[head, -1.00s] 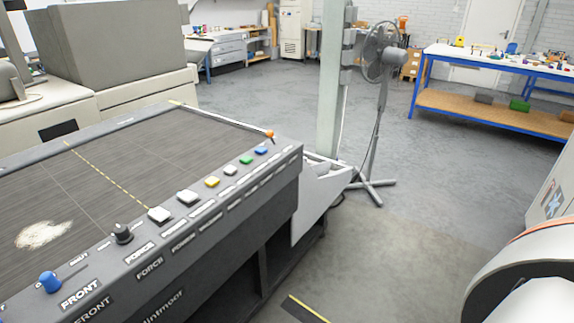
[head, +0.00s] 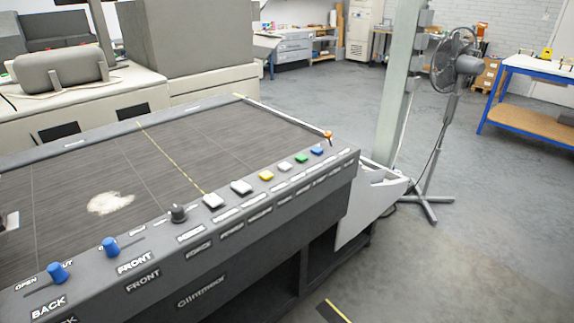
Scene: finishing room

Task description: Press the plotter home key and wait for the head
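The plotter (head: 264,246) is a large dark-grey flatbed machine filling the lower left of the head view. Most small labels under the keys are too small to read, so I cannot tell which is the home key. The plotter head cannot be made out with certainty. Neither gripper is in view.
Blue knobs (head: 111,246) and a black knob (head: 179,213) stand on the panel, with an orange-topped lever (head: 327,136) at its right end. A pillar (head: 400,90) and a standing fan (head: 455,62) stand beyond the plotter. The grey floor (head: 470,270) at the right is clear.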

